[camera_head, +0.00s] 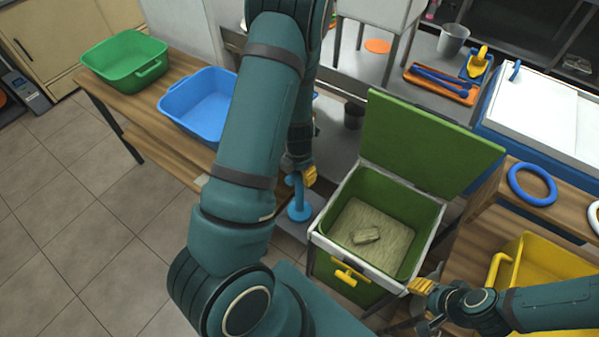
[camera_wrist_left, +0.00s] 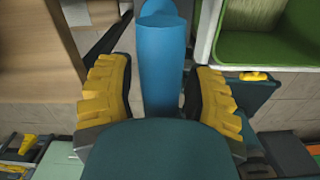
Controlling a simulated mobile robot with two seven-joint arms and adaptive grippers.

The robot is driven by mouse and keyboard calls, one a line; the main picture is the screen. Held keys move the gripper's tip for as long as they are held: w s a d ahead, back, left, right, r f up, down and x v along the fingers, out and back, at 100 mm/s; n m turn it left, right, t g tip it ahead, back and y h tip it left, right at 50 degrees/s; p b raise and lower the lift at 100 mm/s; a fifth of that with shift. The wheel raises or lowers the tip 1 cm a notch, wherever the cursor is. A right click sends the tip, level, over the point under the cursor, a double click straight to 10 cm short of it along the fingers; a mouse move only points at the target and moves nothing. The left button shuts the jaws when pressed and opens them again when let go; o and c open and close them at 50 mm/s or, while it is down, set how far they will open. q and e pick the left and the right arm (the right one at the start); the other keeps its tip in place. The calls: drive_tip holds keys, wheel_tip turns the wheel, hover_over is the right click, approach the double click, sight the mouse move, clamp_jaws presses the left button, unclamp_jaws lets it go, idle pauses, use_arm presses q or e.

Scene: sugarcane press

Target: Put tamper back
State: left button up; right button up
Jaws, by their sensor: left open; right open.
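The blue tamper (camera_head: 299,208) stands roughly upright, its round foot on a small grey surface left of the green bin. My left gripper (camera_head: 304,174) is at the tamper's upper part, which it partly hides. In the left wrist view the blue tamper shaft (camera_wrist_left: 163,70) runs between the two yellow fingers (camera_wrist_left: 160,92). The fingers are open, with a visible gap on each side of the shaft. My right gripper (camera_head: 421,287) is open and empty beside the bin's front right corner.
The green bin (camera_head: 322,240) has its lid (camera_head: 425,140) raised and pale material inside. Blue (camera_head: 203,98) and green (camera_head: 125,60) tubs stand on the wooden table at left. A yellow crate (camera_head: 550,262) is at right. An orange tray (camera_head: 440,88) with tools lies behind.

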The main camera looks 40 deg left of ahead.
use_arm(q)
wheel_tip(320, 180, up, 12)
drive_tip(key=p, duration=0.5)
drive_tip(key=shift+s+f, duration=0.1)
drive_tip(key=shift+s, duration=0.05)
drive_tip(key=s+d+f+m+h, duration=0.1)
drive_tip(key=s+d+f+m, duration=0.1)
drive_tip(key=d+m, duration=0.6)
drive_tip(key=s+d+f+m+t+h, duration=0.1)
drive_tip(key=d+f+m, duration=0.2)
drive_tip(key=d+m, duration=0.5)
drive_tip(key=s+d+f+m+h, duration=0.2)
drive_tip(key=d+m, duration=0.6)
drive_tip(key=m, duration=0.9)
drive_tip(key=shift+s+d+f+m+t, duration=0.3)
drive_tip(key=shift+d+f, duration=0.05)
drive_tip(key=shift+f, duration=0.4)
drive_tip(key=shift+c, duration=0.5)
drive_tip(key=shift+d, duration=0.1)
